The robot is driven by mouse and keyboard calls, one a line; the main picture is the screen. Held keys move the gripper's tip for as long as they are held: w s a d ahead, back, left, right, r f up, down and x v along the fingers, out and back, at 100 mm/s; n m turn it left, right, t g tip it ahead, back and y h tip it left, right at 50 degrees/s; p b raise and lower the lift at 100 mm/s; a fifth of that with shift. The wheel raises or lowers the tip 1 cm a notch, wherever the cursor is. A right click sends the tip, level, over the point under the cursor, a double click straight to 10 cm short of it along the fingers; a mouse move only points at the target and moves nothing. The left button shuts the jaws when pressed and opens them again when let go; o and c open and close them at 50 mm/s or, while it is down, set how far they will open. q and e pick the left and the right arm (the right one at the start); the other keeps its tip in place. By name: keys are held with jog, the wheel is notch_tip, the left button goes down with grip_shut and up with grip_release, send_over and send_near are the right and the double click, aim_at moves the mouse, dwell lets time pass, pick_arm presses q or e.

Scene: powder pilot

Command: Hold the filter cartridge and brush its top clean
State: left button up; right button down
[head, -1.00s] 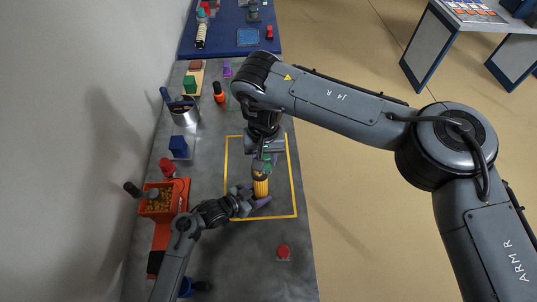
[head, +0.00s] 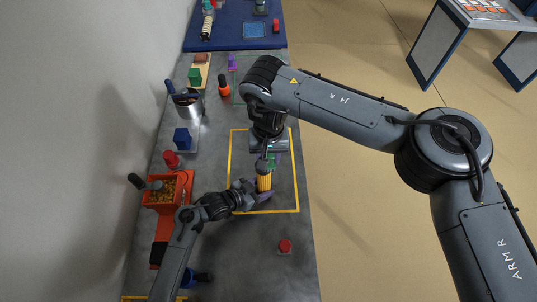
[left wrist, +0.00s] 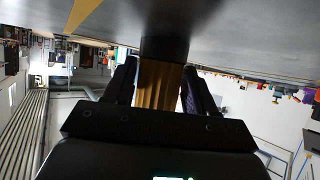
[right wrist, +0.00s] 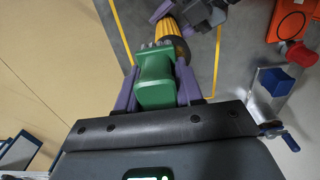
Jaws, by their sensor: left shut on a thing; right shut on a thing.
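The filter cartridge (head: 264,183) is a yellow ribbed cylinder inside the yellow taped rectangle on the bench. My left gripper (head: 254,197) is shut on it from the left side; in the left wrist view the cartridge (left wrist: 158,85) stands between the fingers with a dark end cap. My right gripper (right wrist: 158,88) is shut on the brush, whose green block handle (right wrist: 154,80) fills the space between the purple fingers. The brush's bristles (right wrist: 157,45) are at the cartridge's top; whether they touch is hard to tell. In the head view the brush is mostly hidden by my right wrist.
An orange bin (head: 160,197) with yellowish pieces stands left of my left arm. A red button (head: 285,246) is on the bench nearer the front. Bare bench lies right of the cartridge.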

jog(key=shift+f, duration=0.5)
jog(key=shift+a, duration=0.1)
jog(key=shift+a+r, duration=0.1)
jog(key=shift+a, duration=1.3)
jog(key=shift+d, duration=1.55)
jog(key=shift+a, duration=0.1)
jog(key=shift+a+f, duration=0.2)
jog(key=shift+a, duration=1.3)
